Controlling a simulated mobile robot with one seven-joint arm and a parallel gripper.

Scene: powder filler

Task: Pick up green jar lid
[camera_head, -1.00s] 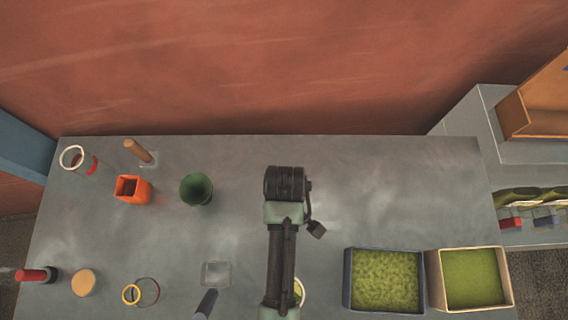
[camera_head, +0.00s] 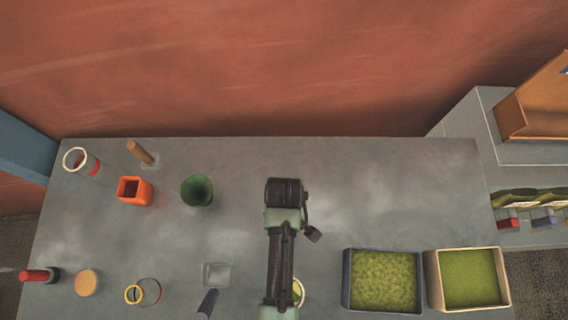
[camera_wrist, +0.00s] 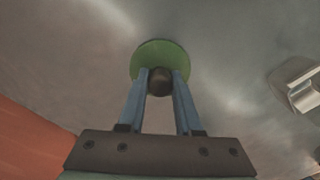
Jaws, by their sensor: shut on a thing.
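The green jar lid (camera_wrist: 150,50) is a round green disc with a dark knob (camera_wrist: 160,82) in the wrist view. My gripper (camera_wrist: 160,82) has its two blue fingers closed on the knob, one on each side. The lid lies beyond the fingertips, over the grey table; I cannot tell whether it touches the surface. In the head view my arm and wrist hide the lid and the fingers. A green jar (camera_head: 197,190) stands open on the table, left of my arm.
An orange square container (camera_head: 135,191) and a clear jar with a white rim (camera_head: 75,158) stand at the left. Two trays of green material (camera_head: 383,250) (camera_head: 470,248) sit at the front right. The back right is clear.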

